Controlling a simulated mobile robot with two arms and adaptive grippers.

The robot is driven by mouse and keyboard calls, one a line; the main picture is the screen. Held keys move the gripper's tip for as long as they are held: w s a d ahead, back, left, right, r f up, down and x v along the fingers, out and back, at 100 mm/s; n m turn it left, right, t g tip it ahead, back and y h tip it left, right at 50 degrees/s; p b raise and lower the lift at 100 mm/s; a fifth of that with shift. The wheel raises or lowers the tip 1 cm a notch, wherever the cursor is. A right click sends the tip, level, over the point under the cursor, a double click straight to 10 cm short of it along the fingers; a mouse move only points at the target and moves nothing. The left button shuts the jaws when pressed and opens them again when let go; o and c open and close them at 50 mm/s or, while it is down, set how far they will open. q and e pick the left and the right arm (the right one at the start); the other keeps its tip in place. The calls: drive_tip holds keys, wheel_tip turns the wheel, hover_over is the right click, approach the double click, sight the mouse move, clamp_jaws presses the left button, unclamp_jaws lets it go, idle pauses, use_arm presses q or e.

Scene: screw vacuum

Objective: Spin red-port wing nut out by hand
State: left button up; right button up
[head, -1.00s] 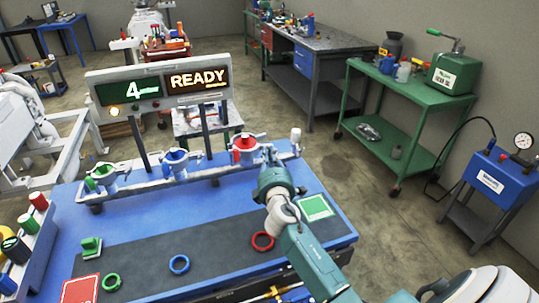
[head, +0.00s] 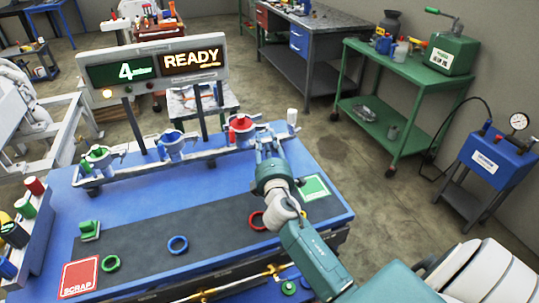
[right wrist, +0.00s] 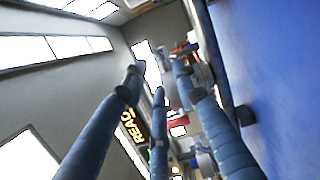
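The red port (head: 240,124) is the rightmost of three coloured ports on the grey rail at the back of the blue bench. Its wing nut cannot be made out clearly. My right gripper (head: 268,142) is just to the right of the red port, close to the rail; I cannot tell whether it touches. In the right wrist view its three blue fingers (right wrist: 157,88) are spread apart with nothing between them. My left gripper is not in view.
The green port (head: 97,157) and blue port (head: 172,143) stand left on the same rail. A white-topped post (head: 292,117) rises at the rail's right end. Red (head: 257,221), blue (head: 178,245) and green (head: 110,263) rings lie on the dark mat. A display (head: 155,67) reads 4 and READY.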

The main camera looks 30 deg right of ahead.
drive_tip(key=v, duration=0.7)
drive_tip(key=shift+s+a, duration=0.2)
drive_tip(key=shift+s, duration=0.1)
